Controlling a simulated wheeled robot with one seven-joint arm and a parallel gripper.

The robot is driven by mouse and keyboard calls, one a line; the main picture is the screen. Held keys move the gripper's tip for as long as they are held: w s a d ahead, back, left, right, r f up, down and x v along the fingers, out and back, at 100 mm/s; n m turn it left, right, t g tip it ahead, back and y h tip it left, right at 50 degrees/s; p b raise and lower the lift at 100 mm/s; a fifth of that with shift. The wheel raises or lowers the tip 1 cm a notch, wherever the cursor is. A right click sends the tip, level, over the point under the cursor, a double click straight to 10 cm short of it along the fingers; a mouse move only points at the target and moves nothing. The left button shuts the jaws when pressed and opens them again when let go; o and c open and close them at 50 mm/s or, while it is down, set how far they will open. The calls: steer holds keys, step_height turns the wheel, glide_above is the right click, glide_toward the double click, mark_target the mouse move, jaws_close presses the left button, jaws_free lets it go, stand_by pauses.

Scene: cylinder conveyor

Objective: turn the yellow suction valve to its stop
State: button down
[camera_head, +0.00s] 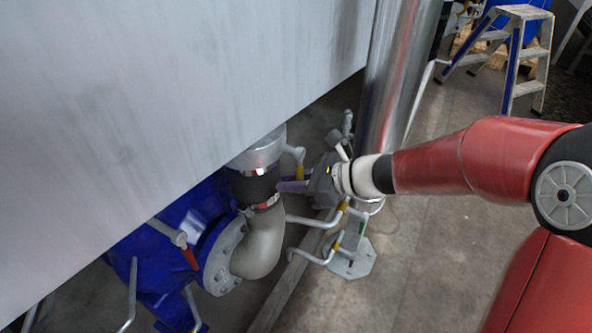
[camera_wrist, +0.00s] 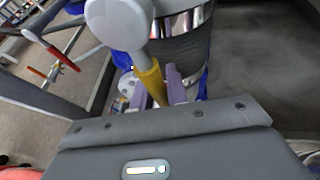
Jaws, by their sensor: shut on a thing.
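The yellow suction valve handle (camera_wrist: 151,82) hangs down from a pale grey round valve hub (camera_wrist: 118,22) in the wrist view. In the head view the yellow handle (camera_head: 299,172) is a small piece beside the black hose and the steel collar. My gripper (camera_wrist: 160,92) has its purple fingers on both sides of the yellow handle and is shut on it. In the head view my gripper (camera_head: 284,186) reaches left from the red arm under the tank edge. The handle's lower end is partly hidden by the fingers.
A blue pump (camera_head: 190,215) with a grey elbow pipe (camera_head: 262,245) stands at the lower left. A red-handled valve (camera_head: 188,255) sits on it. Bent grey pipes (camera_head: 318,222) run below my gripper. Open floor lies to the right.

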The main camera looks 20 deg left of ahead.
steer(key=shift+s+f, duration=0.1)
stand_by(0.3)
steer(key=c, duration=1.4)
jaws_free()
steer(key=v, duration=0.8)
steer(key=s+d+r+n+t+h, duration=0.1)
steer(key=s+d+n+h, duration=0.3)
steer(key=d, duration=0.5)
steer(key=s+d+r+n+t+h, duration=0.1)
steer(key=s+d+n+t+h, duration=0.2)
steer(key=d, duration=0.7)
steer(key=s+d+r+n+t+h, duration=0.1)
steer(key=s+d+n+t+h, duration=0.2)
steer(key=d+n+h, duration=0.3)
steer(key=shift+s+d+r+n, duration=0.1)
steer(key=shift+s+d+n, duration=0.15)
steer(key=shift+d+n, duration=0.35)
steer(key=shift+s+d+r+n, duration=0.15)
steer(key=shift+s+d+n, duration=0.15)
steer(key=shift+d+n, duration=0.3)
steer(key=shift+s+d+r+n, duration=0.1)
steer(key=shift+s+d+n, duration=0.15)
steer(key=shift+d+n, duration=0.35)
